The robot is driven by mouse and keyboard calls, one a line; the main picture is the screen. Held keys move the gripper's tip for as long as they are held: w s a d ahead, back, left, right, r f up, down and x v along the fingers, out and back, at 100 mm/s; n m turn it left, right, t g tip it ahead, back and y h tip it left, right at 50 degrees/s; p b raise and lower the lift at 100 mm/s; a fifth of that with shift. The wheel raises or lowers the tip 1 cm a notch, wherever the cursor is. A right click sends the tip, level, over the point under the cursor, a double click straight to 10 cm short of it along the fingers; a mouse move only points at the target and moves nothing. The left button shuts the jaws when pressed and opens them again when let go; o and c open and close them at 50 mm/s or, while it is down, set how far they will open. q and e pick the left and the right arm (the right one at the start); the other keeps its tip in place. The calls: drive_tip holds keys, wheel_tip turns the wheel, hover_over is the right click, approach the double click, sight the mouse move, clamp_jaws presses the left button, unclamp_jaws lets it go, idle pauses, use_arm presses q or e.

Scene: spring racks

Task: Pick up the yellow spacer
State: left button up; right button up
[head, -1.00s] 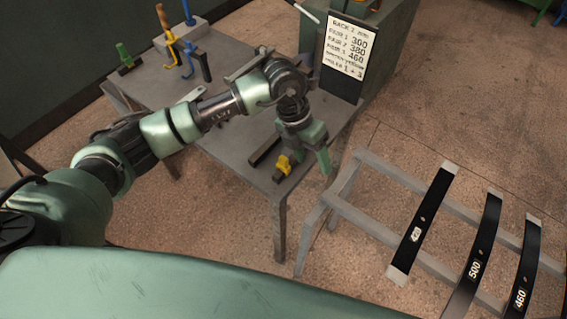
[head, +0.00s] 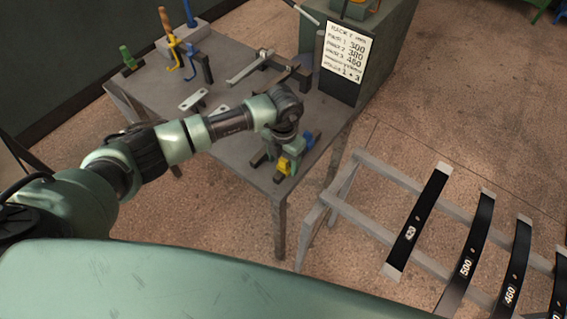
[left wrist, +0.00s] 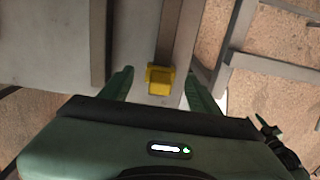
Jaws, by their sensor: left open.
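The yellow spacer (head: 284,166) is a small block on the grey table (head: 232,150) near its front corner. In the left wrist view the yellow spacer (left wrist: 160,79) lies between the two green fingers, at the end of a brownish bar (left wrist: 176,35). My left gripper (head: 283,152) points down at the spacer, partly hiding it in the head view. In the wrist view the left gripper (left wrist: 159,84) is open, with gaps on both sides of the spacer. I cannot tell its exact height above the table. My right gripper is not in view.
A blue piece (head: 309,139) lies close right of the gripper. Clamps, bars and a green-handled piece (head: 127,56) stand farther back. A sign (head: 346,55) leans at the table's right back. A grey rack (head: 350,212) with dark numbered springs (head: 417,219) stands right.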

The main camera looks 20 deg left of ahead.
use_arm(q)
drive_tip(key=c, duration=1.1)
drive_tip(key=shift+r, duration=0.1)
